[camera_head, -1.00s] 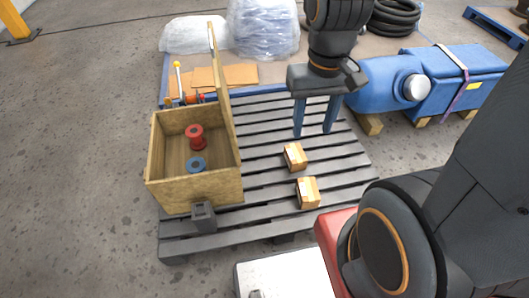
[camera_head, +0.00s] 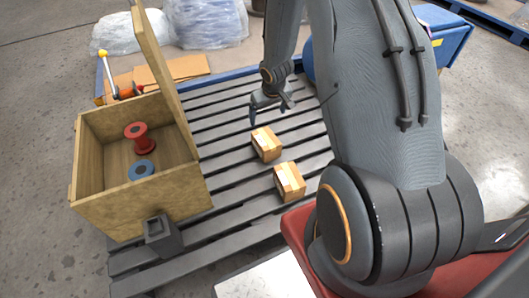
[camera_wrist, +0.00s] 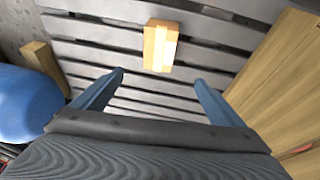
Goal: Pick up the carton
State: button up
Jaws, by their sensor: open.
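Two small brown cartons sit on the dark slatted pallet: a far carton (camera_head: 266,144) and a near carton (camera_head: 289,181). My gripper (camera_head: 270,107) is just beyond the far carton, above the pallet, partly hidden by my arm. In the wrist view, my gripper (camera_wrist: 158,82) has its two blue fingers spread wide with nothing between them. One carton (camera_wrist: 161,46) with a pale tape strip lies ahead of the fingertips, roughly centred and apart from them. I cannot tell which of the two it is.
An open wooden crate (camera_head: 140,205) with a red spool (camera_head: 140,138) and a blue ring (camera_head: 141,170) inside stands left on the pallet (camera_head: 232,217), its lid (camera_head: 168,75) raised. Blue machinery (camera_wrist: 22,102) lies left in the wrist view. Slats around the cartons are clear.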

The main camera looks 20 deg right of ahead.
aim_at(266, 137)
jog(key=shift+t+y, duration=0.5)
jog(key=d+b+x, duration=0.1)
jog(key=b+x, duration=0.1)
jog(key=x, duration=0.4)
jog(key=s+b+x, duration=0.1)
jog(key=b+x, duration=0.1)
jog(key=x, duration=0.4)
jog(key=s+d+f+b+x, duration=0.1)
jog(key=b+x, duration=0.1)
jog(key=x, duration=0.4)
jog(key=shift+s+d+f, duration=0.1)
jog(key=shift+d+f, duration=0.1)
jog(key=shift+d, duration=0.1)
jog(key=shift+s+b+x, duration=0.15)
jog(key=shift+b+x, duration=0.6)
jog(key=shift+x, duration=0.85)
jog(key=shift+s+b+x, duration=0.15)
jog(key=shift+b+x, duration=0.6)
jog(key=shift+x, duration=0.85)
jog(key=shift+a, duration=0.1)
jog(key=shift+f, duration=0.35)
jog(key=shift+c, duration=0.4)
jog(key=c, duration=1.5)
